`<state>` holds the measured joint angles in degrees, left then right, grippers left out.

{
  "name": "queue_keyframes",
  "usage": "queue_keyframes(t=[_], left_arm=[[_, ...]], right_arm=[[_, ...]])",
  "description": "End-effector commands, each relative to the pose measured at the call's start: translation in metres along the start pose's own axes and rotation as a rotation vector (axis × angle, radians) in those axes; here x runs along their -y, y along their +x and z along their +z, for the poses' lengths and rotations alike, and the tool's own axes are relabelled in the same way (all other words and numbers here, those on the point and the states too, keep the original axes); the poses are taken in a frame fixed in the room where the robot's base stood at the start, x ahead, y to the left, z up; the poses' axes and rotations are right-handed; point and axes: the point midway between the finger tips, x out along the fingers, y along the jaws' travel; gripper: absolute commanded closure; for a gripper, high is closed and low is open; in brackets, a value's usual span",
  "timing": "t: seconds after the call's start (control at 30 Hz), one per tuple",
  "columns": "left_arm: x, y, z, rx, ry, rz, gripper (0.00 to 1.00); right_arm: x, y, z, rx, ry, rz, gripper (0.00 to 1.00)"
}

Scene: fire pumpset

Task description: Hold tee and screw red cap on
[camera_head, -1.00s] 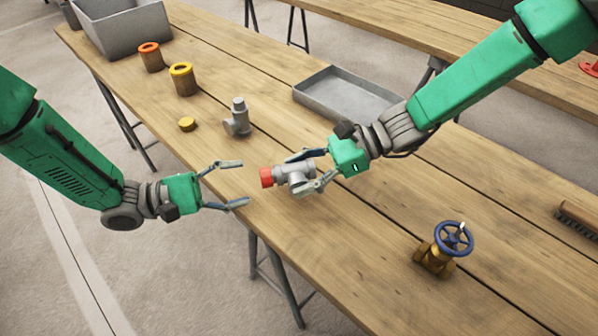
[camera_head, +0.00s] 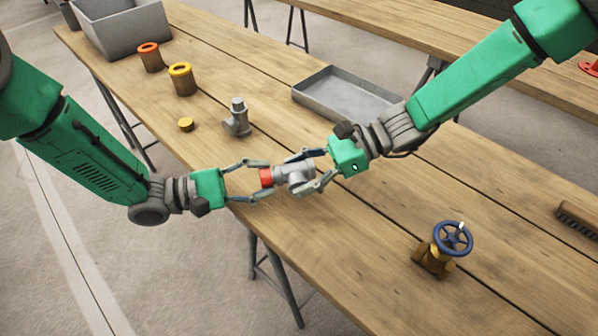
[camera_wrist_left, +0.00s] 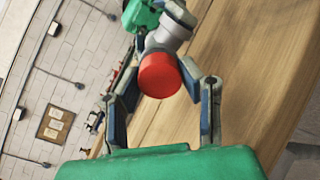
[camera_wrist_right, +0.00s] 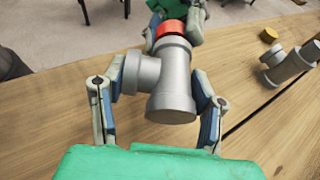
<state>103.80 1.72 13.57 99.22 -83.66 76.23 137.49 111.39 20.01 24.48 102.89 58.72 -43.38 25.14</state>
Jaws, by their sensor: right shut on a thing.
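A grey tee (camera_head: 295,174) is held off the table in my right gripper (camera_head: 312,171), with fingers on both sides of its body. It also shows in the right wrist view (camera_wrist_right: 172,85). The red cap (camera_head: 266,177) sits at the tee's end facing my left gripper. How far it is threaded cannot be told. My left gripper (camera_head: 268,177) is open, its fingers on either side of the red cap. In the left wrist view the red cap (camera_wrist_left: 160,76) lies between these fingers, with a gap visible beside it.
A second grey tee (camera_head: 237,118) and a yellow cap (camera_head: 186,124) stand on the table (camera_head: 340,240). Two pots, orange-rimmed (camera_head: 150,60) and yellow-rimmed (camera_head: 182,82), a grey bin (camera_head: 125,35) and a grey tray (camera_head: 345,98) are behind. A blue-wheeled valve (camera_head: 440,254) stands at right.

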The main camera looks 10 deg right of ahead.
Motion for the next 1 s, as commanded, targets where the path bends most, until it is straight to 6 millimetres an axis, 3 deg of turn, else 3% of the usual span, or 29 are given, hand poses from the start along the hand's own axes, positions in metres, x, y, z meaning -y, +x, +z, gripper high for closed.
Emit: queue_keyframes(t=[0.17,1.0], left_arm=[[0.0006,0.0003,0.0003,0.0,0.196,-0.002,1.0],[0.0031,0.0005,-0.0008,0.004,2.073,-0.003,1.0]], right_arm=[[0.0005,-0.0001,0.0012,0.002,-0.001,-0.001,1.0],[0.0013,-0.0003,0.0033,0.007,-0.003,-0.001,1.0]])
